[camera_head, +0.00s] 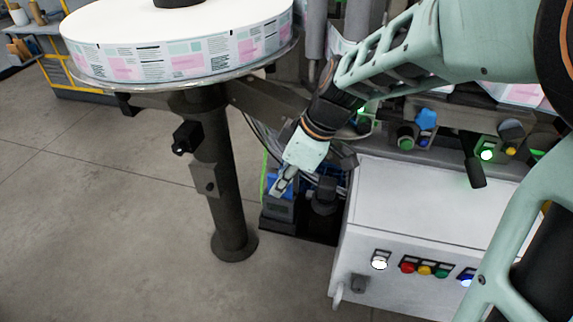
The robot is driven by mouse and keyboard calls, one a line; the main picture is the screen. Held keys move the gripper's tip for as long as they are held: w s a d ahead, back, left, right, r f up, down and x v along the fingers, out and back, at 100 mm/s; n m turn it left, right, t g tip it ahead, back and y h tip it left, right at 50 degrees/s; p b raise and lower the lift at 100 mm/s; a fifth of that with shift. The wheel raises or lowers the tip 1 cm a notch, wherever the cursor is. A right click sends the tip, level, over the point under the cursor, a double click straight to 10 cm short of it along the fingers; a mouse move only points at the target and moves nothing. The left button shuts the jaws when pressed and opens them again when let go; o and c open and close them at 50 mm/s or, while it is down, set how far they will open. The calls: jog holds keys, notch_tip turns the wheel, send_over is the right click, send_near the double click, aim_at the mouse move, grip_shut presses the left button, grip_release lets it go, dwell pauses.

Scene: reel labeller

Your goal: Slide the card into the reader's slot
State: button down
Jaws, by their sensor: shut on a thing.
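My gripper (281,184) points down and left, in the gap between the reel stand and the white cabinet. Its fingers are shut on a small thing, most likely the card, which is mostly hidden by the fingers. A small dark box with blue parts (281,211) sits right under and behind the fingertips; it may be the reader. Its slot cannot be made out. I cannot tell whether the card touches the box or is in it.
A large label reel (180,50) on a dark post (215,150) stands to the left. A white cabinet (435,212) with lit coloured buttons is to the right. Dark equipment (325,195) and cables crowd the gap. The floor (100,220) at left is clear.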

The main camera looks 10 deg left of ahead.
jog(key=shift+f, duration=0.1)
jog(key=shift+f+b, duration=0.25)
jog(key=shift+b, duration=0.1)
jog(key=shift+r, duration=0.1)
jog(key=shift+a+r, duration=0.2)
jog(key=shift+r, duration=0.05)
jog(key=shift+f, duration=0.15)
jog(key=shift+f, duration=0.15)
dwell(0.3)
jog(key=shift+s+d+r, duration=0.15)
jog(key=shift+r, duration=0.15)
